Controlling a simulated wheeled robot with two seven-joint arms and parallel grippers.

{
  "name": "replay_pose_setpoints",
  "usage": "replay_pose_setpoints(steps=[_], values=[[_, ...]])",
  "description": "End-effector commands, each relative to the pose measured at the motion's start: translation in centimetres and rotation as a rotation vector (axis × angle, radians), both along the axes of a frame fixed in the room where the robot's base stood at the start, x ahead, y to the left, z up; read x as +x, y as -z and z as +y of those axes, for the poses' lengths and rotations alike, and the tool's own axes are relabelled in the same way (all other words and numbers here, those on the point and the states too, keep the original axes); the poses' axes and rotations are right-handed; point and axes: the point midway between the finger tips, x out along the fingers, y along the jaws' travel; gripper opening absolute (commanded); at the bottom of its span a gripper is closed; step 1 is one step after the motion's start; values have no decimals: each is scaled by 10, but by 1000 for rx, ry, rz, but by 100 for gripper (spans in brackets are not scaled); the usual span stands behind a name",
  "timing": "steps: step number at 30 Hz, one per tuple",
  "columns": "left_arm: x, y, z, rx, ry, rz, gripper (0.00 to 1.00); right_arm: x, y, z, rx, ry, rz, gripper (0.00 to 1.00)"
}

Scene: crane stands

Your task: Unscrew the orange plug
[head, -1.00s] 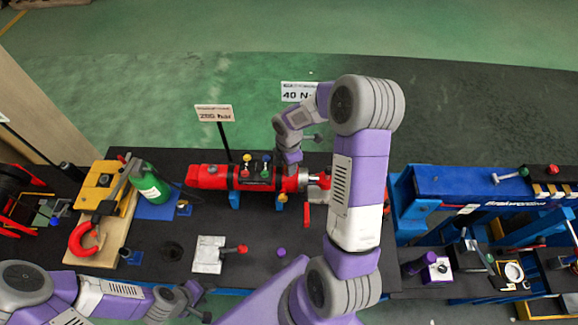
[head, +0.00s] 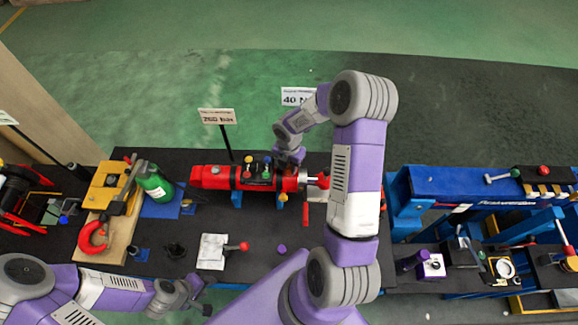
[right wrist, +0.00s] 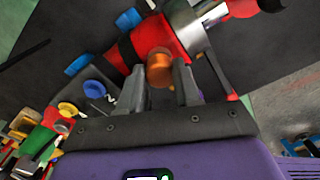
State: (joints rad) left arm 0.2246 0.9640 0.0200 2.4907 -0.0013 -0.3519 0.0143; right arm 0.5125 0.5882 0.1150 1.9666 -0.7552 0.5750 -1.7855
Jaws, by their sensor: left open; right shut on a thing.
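The orange plug (right wrist: 159,68) sits on the side of a red cylinder (right wrist: 160,40) in the right wrist view. My right gripper (right wrist: 160,84) has its two grey fingers on either side of the plug, shut on it. In the head view the red cylinder (head: 215,178) lies across the black table, and my right gripper (head: 289,158) reaches its far side near the silver collar (head: 302,179); the plug is hidden there. My left gripper (head: 188,297) is open and empty, low over the near edge of the table.
Coloured knobs (head: 257,163) stand on the cylinder close to my right gripper. A green bottle (head: 155,184) and a wooden board (head: 122,219) lie left. A white block (head: 212,252) with a red-knobbed lever is in front. A blue frame (head: 440,188) stands right.

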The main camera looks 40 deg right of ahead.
Motion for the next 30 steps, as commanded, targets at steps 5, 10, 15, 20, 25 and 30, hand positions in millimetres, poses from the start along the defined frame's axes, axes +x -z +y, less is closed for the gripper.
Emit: replay_pose_setpoints(steps=[5, 10, 15, 20, 25, 30], values=[[0, 1, 0, 0, 0, 0, 43, 2, -1, -1, -2, 1, -5, 0], [0, 1, 0, 0, 0, 0, 43, 1, 0, -1, -1, 3, -4, 59], [0, 1, 0, 0, 0, 0, 43, 1, 0, 0, -1, 4, -3, 62], [0, 1, 0, 0, 0, 1, 43, 0, 0, 0, 0, 4, -1, 54], [0, 1, 0, 0, 0, 1, 43, 0, 0, 0, 0, 4, -1, 54], [0, 10, 0, 0, 0, 0, 43, 1, 2, 0, -2, 114, -3, 54]])
